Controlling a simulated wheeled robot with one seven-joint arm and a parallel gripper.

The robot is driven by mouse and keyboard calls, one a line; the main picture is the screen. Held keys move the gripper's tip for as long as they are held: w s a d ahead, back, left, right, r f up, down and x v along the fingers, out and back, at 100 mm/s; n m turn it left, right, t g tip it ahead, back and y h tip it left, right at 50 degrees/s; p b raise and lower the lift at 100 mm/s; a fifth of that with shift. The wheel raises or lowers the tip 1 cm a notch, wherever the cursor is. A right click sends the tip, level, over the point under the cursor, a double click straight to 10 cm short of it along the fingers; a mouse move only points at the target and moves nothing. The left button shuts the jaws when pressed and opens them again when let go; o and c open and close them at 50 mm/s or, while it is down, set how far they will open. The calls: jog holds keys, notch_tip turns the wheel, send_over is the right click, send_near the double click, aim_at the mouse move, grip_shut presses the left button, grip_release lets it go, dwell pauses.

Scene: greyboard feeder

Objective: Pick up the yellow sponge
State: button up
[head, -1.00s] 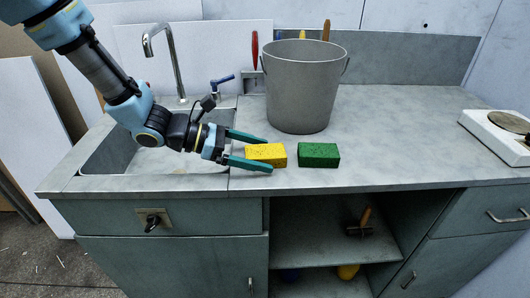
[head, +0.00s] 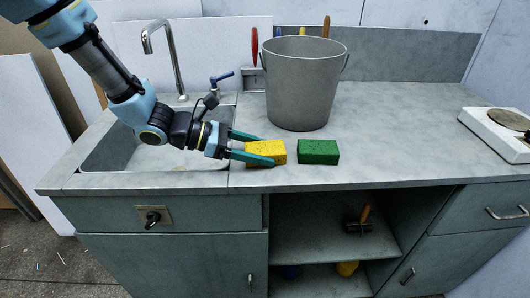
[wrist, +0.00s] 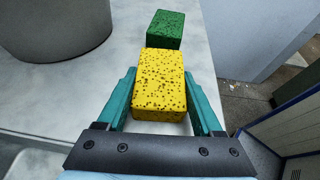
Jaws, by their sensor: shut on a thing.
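The yellow sponge (head: 266,149) is on the grey counter near its front edge, just right of the sink. My gripper (head: 260,150) reaches in from the left, with its teal fingers on the sponge's two sides. In the wrist view the yellow sponge (wrist: 159,82) lies between the fingers of my gripper (wrist: 162,98), which is shut on it. The sponge appears to rest on the counter; I cannot tell whether it is raised at all.
A green sponge (head: 318,152) lies just right of the yellow one, a small gap apart. A grey bucket (head: 301,85) stands behind them. The sink (head: 150,158) is at the left and a white hot plate (head: 499,132) at the right. Counter right of the green sponge is clear.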

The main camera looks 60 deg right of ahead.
aim_at(260, 148)
jog(key=shift+c, duration=0.4)
notch_tip(260, 148, up, 10)
jog(key=shift+b, duration=0.4)
